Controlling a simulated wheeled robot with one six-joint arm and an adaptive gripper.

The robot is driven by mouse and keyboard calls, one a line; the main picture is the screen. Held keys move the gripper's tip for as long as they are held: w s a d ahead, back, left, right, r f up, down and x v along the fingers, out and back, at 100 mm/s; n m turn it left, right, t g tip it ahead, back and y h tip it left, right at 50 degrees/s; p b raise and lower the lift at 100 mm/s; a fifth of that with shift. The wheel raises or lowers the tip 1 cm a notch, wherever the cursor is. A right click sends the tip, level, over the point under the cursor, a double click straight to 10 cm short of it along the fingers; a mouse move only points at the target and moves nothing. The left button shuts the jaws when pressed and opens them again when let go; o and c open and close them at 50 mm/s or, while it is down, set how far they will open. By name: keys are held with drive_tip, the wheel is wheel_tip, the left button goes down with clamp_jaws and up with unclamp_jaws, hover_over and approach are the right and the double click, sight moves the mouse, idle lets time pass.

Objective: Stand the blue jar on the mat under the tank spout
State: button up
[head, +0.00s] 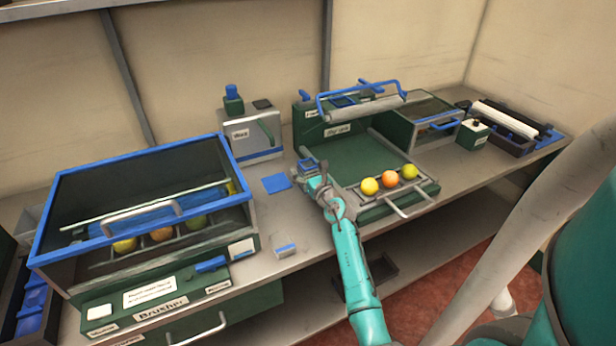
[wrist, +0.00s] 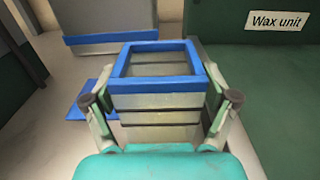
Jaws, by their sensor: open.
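The blue jar (head: 307,165) is a square, clear-walled vessel with a blue rim, standing upright on the worktop beside the wax unit. In the wrist view the jar (wrist: 158,85) fills the middle, its open top towards me. My gripper (head: 314,182) is open, with one finger on each side of the jar; in the wrist view its fingers (wrist: 160,110) show close to the side walls, and I cannot tell whether they touch. The flat blue mat (head: 276,183) lies left of the jar, in front of the grey tank (head: 252,136). I cannot make out the spout clearly.
The brusher (head: 145,205), a blue-framed case, stands at the left. The wax unit (head: 350,150) is close on the right, with several fruits on its front rack (head: 412,183). The mat is bare.

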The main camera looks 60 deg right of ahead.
drive_tip(key=shift+w+d, duration=0.15)
drive_tip(key=shift+w, duration=0.15)
drive_tip(key=shift+c, duration=0.2)
drive_tip(key=c, duration=1.4)
